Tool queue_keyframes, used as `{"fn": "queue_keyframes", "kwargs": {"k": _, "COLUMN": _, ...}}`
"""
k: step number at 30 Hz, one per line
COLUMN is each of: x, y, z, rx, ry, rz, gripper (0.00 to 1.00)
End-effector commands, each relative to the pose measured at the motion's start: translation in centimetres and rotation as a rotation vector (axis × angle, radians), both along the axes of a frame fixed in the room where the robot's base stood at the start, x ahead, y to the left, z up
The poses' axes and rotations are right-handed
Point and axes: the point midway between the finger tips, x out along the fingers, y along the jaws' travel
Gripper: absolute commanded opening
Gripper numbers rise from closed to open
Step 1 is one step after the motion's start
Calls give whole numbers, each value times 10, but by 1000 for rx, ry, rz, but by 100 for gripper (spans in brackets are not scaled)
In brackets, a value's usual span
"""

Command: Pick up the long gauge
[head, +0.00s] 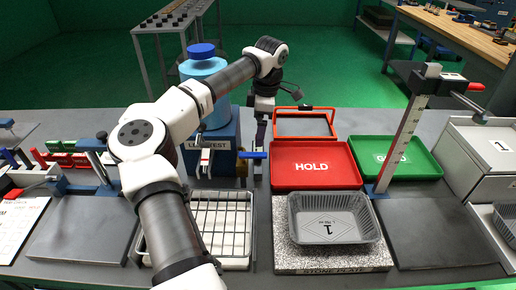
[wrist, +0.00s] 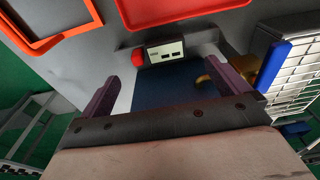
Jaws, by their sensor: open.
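The red HOLD tray (head: 312,181), green tray (head: 420,172) and orange frame (head: 304,110) lie around the gauge and gripper. A grey foil tray (head: 295,228) marked 1 sits on a speckled slab (head: 300,262). A wire rack (head: 243,262) stands left of it.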

Motion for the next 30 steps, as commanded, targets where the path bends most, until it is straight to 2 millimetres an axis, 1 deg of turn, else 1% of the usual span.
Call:
{"fn": "queue_keyframes", "kwargs": {"k": 5, "x": 0, "y": 1, "z": -11, "rx": -1, "ry": 1, "rz": -1, "gripper": 100}}
{"fn": "queue_keyframes", "kwargs": {"k": 8, "x": 0, "y": 1, "z": -23, "rx": -1, "ry": 3, "rz": -1, "gripper": 100}}
{"fn": "queue_keyframes", "kwargs": {"k": 12, "x": 1, "y": 2, "z": -45, "rx": -2, "ry": 3, "rz": -1, "gripper": 100}}
{"fn": "queue_keyframes", "kwargs": {"k": 15, "x": 1, "y": 3, "z": -55, "rx": -2, "ry": 1, "rz": -2, "gripper": 100}}
{"fn": "queue_keyframes", "kwargs": {"k": 18, "x": 1, "y": 3, "z": -58, "rx": -1, "ry": -1, "rz": -2, "gripper": 100}}
{"fn": "queue_keyframes", "kwargs": {"k": 23, "x": 1, "y": 4, "z": -59, "rx": -1, "ry": -1, "rz": -1, "gripper": 100}}
{"fn": "queue_keyframes", "kwargs": {"k": 26, "x": 1, "y": 4, "z": -58, "rx": -1, "ry": -1, "rz": -1, "gripper": 88}}
{"fn": "queue_keyframes", "kwargs": {"k": 30, "x": 1, "y": 4, "z": -58, "rx": -1, "ry": -1, "rz": -1, "gripper": 70}}
